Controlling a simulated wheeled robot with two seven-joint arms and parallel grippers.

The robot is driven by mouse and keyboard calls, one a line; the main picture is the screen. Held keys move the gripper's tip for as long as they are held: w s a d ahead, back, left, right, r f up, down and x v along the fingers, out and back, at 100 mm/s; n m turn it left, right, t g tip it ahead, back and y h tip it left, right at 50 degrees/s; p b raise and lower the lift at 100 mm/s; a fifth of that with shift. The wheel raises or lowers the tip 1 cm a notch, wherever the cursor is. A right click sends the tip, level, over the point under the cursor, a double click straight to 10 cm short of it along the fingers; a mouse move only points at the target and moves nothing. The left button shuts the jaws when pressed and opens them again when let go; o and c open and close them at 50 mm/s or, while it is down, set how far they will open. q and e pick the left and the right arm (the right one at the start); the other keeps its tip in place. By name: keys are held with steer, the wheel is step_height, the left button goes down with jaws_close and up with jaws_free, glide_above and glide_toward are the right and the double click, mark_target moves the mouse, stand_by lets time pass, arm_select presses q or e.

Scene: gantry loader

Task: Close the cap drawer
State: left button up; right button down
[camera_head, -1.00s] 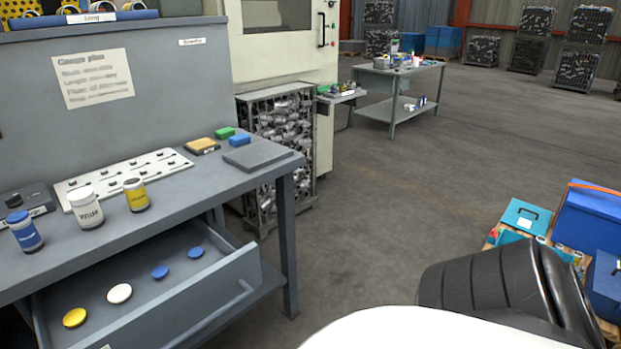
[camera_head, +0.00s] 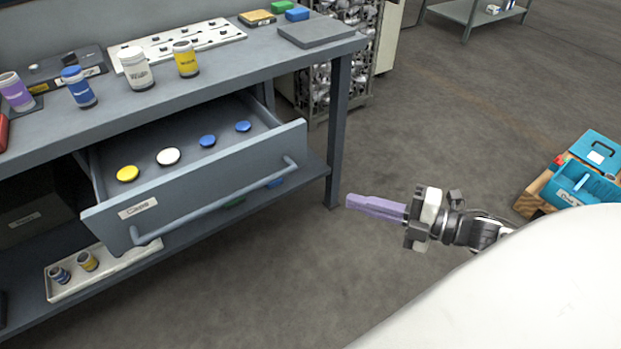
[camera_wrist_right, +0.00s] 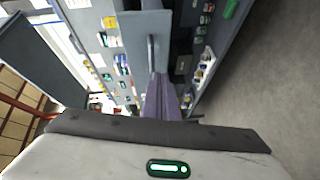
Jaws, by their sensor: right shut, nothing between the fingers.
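The cap drawer (camera_head: 200,190) stands pulled out from under the grey workbench, with a label on its front and a long bar handle (camera_head: 215,203). Inside lie a yellow cap (camera_head: 127,174), a white cap (camera_head: 168,156) and two blue caps (camera_head: 207,141). My right gripper (camera_head: 350,203) is shut and empty, its purple fingers pointing left toward the drawer. It is to the right of the drawer front and apart from it. In the right wrist view the purple fingers (camera_wrist_right: 160,97) point toward the drawer handle (camera_wrist_right: 151,52). My left gripper is not in view.
Jars stand on the workbench top (camera_head: 220,75), including a white jar (camera_head: 136,69) and a yellow one (camera_head: 186,59). A bench leg (camera_head: 338,130) stands just right of the drawer. A white tray (camera_head: 105,270) lies on the lower shelf. Teal boxes (camera_head: 585,170) sit at the right. The floor between is clear.

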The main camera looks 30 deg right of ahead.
steer(key=r+n+y, duration=0.1)
steer(key=r+n, duration=0.1)
steer(key=b, duration=0.3)
glide_toward(292, 171)
steer(key=w+a, duration=0.3)
steer(key=a, duration=0.1)
steer(key=shift+w+d+f, duration=0.1)
steer(key=shift+w+d, duration=0.05)
steer(key=shift+w, duration=0.25)
steer(key=shift+w+d+f, duration=0.1)
steer(key=shift+w+d, duration=0.05)
steer(key=shift+w, duration=0.35)
steer(key=shift+d, duration=0.1)
